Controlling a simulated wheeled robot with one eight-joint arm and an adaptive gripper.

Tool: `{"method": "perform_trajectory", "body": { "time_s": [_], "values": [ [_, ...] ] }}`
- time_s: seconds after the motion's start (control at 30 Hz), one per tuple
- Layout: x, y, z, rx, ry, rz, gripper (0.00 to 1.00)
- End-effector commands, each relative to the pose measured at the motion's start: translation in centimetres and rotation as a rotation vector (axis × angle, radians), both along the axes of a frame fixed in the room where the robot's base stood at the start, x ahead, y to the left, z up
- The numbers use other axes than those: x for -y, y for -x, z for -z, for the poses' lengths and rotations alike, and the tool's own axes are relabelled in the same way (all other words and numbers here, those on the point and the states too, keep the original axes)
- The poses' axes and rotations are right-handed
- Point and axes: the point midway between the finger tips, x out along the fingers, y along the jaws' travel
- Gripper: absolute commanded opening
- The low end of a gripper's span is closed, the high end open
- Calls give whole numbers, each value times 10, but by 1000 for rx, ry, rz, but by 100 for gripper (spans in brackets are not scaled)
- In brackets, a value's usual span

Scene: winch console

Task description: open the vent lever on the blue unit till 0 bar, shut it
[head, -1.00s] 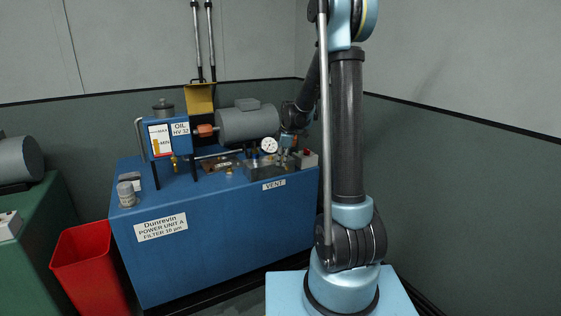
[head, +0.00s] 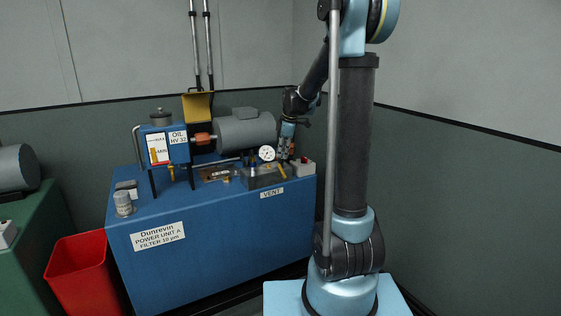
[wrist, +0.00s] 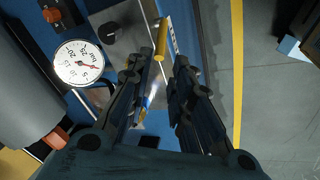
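The blue power unit (head: 215,225) carries a VENT label (head: 272,193) on its front edge. The yellow vent lever (head: 282,171) sits on the grey block above that label; in the wrist view the lever (wrist: 161,40) lies ahead of my fingertips, its near end in line with the gap. My gripper (wrist: 161,68) is open, a finger to each side, with nothing held. In the head view my gripper (head: 285,152) hangs just above the lever. The white bar gauge (wrist: 78,63) has a red needle pointing right; I cannot read its value surely.
Right of the lever is a small pale box with a red button (head: 303,166). A grey motor (head: 247,132) and the blue oil tank (head: 165,147) stand behind and left. A red bin (head: 80,272) is on the floor at left. Floor beyond the yellow line (wrist: 238,80) is mostly clear.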

Motion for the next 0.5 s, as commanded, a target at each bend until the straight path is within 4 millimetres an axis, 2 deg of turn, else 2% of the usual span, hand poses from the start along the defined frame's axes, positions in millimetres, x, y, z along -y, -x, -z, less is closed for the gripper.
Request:
{"method": "perform_trajectory", "body": {
  "time_s": [0.2,0.5],
  "values": [
    [4,6,-22,0,0,1,21],
    [4,7,-27,0,0,1,21]
  ]
}}
